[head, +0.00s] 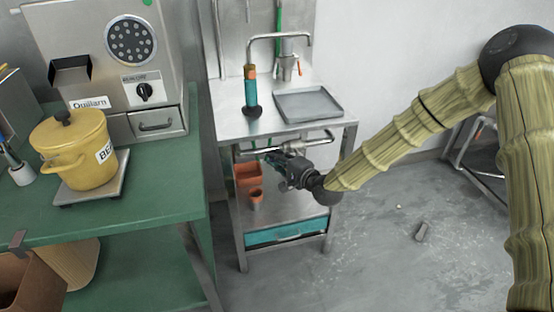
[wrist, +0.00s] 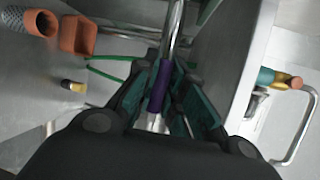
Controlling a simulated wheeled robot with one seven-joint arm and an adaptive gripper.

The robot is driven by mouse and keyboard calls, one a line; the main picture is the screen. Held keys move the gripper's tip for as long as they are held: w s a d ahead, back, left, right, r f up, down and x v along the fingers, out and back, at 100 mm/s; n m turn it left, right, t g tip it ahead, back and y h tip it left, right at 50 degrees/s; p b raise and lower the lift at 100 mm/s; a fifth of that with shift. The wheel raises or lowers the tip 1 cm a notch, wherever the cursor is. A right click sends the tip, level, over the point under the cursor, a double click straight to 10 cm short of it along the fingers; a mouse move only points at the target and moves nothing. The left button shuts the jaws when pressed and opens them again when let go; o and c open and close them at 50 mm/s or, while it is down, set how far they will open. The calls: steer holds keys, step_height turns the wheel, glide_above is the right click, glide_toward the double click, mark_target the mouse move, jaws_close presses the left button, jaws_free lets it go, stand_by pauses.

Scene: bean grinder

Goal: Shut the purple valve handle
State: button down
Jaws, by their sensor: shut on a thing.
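The purple valve handle (wrist: 160,88) shows in the wrist view as a purple sleeve on a metal bar, between the two dark green fingers of my gripper (wrist: 165,82). The fingers are shut on it, one on each side. In the head view my gripper (head: 276,160) is under the front of the steel sink stand, just below a horizontal metal pipe (head: 312,140). The purple handle cannot be made out in the head view, where the gripper seems to cover it.
Terracotta pots (head: 248,174) stand on the lower shelf left of my gripper. A green bench (head: 150,190) with a yellow pot (head: 75,150) is at left. Floor at right is mostly clear.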

steer(key=shift+r+m, duration=0.1)
steer(key=shift+m, duration=0.2)
steer(key=shift+w+d+r+m+t+y+b, duration=0.15)
steer(key=shift+r+m+y+b, duration=0.2)
steer(key=shift+m+b, duration=0.2)
steer(key=shift+s+d+r+m+t+y+b, duration=0.15)
steer(key=shift+r+m+y+b, duration=0.1)
steer(key=shift+r+m+b, duration=0.25)
steer(key=shift+w+d+r+m+t+y+b, duration=0.1)
steer(key=shift+d+r+m+t+y+b, duration=0.1)
steer(key=shift+r+m+b, duration=0.25)
steer(key=shift+w+d+r+m+t+y+b, duration=0.1)
steer(key=shift+r+m+t+y+b, duration=0.15)
steer(key=shift+m+b, duration=0.4)
steer(key=c, duration=1.5)
jaws_free()
steer(key=shift+o, duration=0.2)
steer(key=shift+s, duration=0.1)
steer(key=v, duration=1.1)
steer(key=shift+s+d, duration=0.25)
steer(key=shift+s, duration=0.1)
